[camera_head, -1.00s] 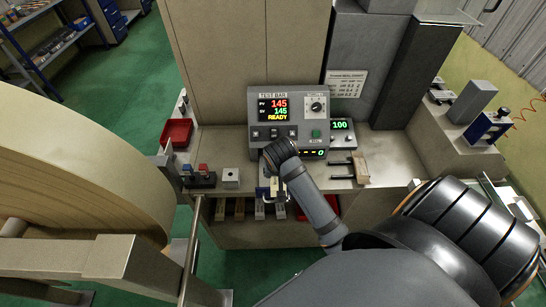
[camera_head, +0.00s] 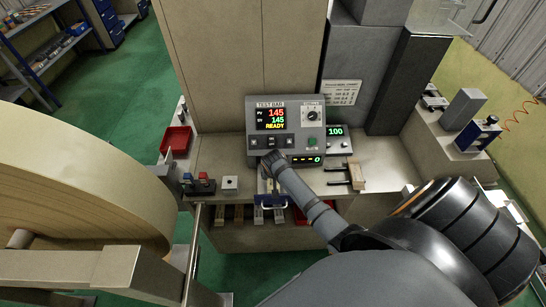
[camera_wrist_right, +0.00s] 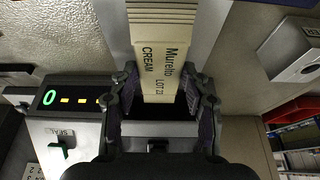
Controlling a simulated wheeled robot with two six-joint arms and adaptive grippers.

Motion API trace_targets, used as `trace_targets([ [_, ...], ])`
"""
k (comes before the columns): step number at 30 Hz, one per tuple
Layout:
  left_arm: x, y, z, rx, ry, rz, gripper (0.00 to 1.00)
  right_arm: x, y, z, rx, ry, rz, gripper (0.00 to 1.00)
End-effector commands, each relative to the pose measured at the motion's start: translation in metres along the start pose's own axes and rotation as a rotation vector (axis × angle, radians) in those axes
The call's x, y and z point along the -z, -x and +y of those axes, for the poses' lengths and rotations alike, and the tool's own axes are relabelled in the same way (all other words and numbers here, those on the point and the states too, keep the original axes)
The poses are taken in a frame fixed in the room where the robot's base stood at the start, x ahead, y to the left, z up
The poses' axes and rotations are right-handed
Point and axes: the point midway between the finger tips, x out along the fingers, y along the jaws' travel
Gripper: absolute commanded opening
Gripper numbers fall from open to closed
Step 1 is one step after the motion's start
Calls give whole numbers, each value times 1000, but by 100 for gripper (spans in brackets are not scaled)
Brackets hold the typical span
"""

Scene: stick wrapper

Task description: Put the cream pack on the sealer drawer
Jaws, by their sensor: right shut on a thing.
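The cream pack (camera_wrist_right: 160,65), a flat cream packet lettered "CREAM", is between the two fingers of my right gripper (camera_wrist_right: 161,78) in the right wrist view. The fingers are shut on its sides. Grey metal shows beneath the pack, but I cannot tell whether they touch. In the head view, my right wrist covers the pack and most of the gripper, just in front of the sealer (camera_head: 252,140). The sealer's display reads 145 and READY. The sealer drawer is not clearly made out behind my wrist. My left gripper is not in view.
A small box (camera_head: 336,139) showing 100 stands right of the sealer. A wooden-handled tool (camera_head: 356,172) lies on the bench. Red and blue switches (camera_head: 200,183) and a red bin (camera_head: 176,140) are at the left. A large wooden drum (camera_head: 70,180) fills the left foreground.

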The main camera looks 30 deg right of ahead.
Motion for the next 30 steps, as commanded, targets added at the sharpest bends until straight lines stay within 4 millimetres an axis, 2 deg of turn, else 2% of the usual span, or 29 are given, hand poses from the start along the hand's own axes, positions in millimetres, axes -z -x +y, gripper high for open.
trace_targets([
  [8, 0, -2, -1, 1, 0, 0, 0, -2, -3, 0, 0, 0, 0, 29],
  [9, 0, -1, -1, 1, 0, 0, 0, -1, -2, 0, 0, 0, 0, 52],
  [13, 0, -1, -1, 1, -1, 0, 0, -1, -2, 0, 0, 0, 0, 69],
  [21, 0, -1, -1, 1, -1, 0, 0, -1, -2, 0, 0, 0, 0, 69],
  [25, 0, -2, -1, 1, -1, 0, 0, 0, 5, 0, 1, 0, 1, 69],
  [30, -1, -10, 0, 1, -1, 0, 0, 0, 36, -1, 3, 0, 3, 69],
])
